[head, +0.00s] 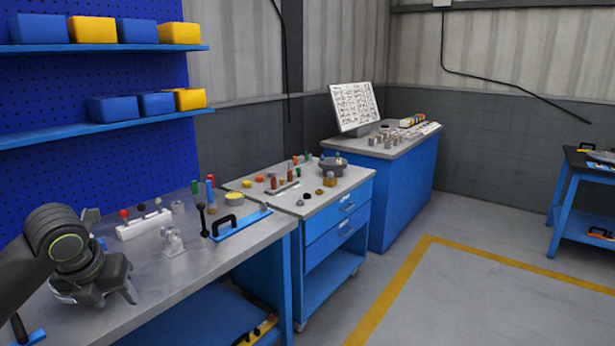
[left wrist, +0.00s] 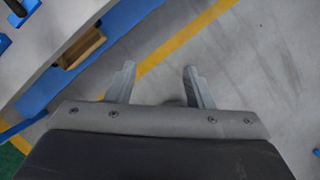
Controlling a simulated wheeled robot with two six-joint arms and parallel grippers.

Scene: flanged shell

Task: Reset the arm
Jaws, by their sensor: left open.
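My left arm comes in from the left in the head view. My left gripper (head: 112,296) is over the left end of the near workbench (head: 150,262), with its fingers apart. In the left wrist view the two fingers of my left gripper (left wrist: 160,70) stand wide apart with nothing between them, and the floor with a yellow line shows beyond. A grey round flanged part (head: 333,166) sits on the tool cart (head: 345,187), well away from the gripper. My right gripper is not in view.
The near bench holds a white block with knobs (head: 145,224), a metal clamp (head: 173,241) and a blue tray (head: 240,224) with a black handle. A blue cabinet (head: 400,200) stands behind the cart. The floor (head: 480,295) at the right is clear.

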